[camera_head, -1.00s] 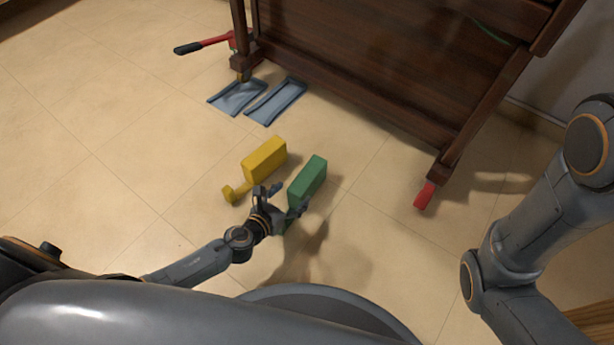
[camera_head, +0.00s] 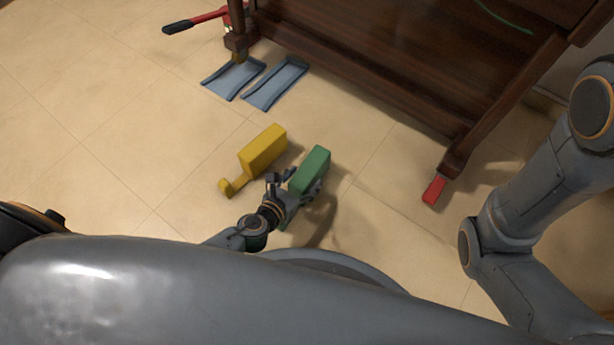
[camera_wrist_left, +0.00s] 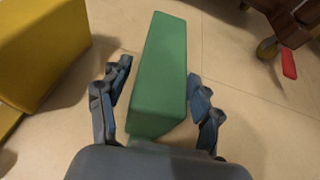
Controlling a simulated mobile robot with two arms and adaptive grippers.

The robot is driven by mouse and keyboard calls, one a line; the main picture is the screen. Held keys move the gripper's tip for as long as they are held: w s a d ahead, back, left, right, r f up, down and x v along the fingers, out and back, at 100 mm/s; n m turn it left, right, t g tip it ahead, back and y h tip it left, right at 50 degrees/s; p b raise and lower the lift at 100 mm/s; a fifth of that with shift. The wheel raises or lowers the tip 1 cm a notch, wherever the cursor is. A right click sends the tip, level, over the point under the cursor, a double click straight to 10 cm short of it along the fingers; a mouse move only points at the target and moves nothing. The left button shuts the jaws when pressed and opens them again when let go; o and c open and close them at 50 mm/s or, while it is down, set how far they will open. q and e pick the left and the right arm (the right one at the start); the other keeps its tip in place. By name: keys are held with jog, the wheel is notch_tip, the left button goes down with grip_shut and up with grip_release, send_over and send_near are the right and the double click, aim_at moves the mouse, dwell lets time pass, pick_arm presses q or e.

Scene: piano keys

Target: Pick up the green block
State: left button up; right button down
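The green block (camera_head: 312,168) stands on the tiled floor, to the right of the yellow block. It also shows in the left wrist view (camera_wrist_left: 160,75), between the two blue-padded fingers. My left gripper (camera_head: 301,180) is at the block's near end, with one finger on each side of it. In the wrist view the left gripper (camera_wrist_left: 160,95) is open, with a gap between each finger and the block. The near lower end of the block is partly hidden by the gripper. My right gripper is not in view; only the right arm's links show at the right.
A yellow block with a hooked handle (camera_head: 264,150) stands close on the left. Two blue ramp-like pieces (camera_head: 275,84) lie farther back. A dark wooden piano (camera_head: 390,75) fills the back right, with a red wedge (camera_head: 433,190) at its leg.

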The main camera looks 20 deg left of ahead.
pick_arm(q)
jog(key=c, duration=1.1)
grip_shut()
jog(key=shift+w+r, duration=0.1)
jog(key=shift+r, duration=0.1)
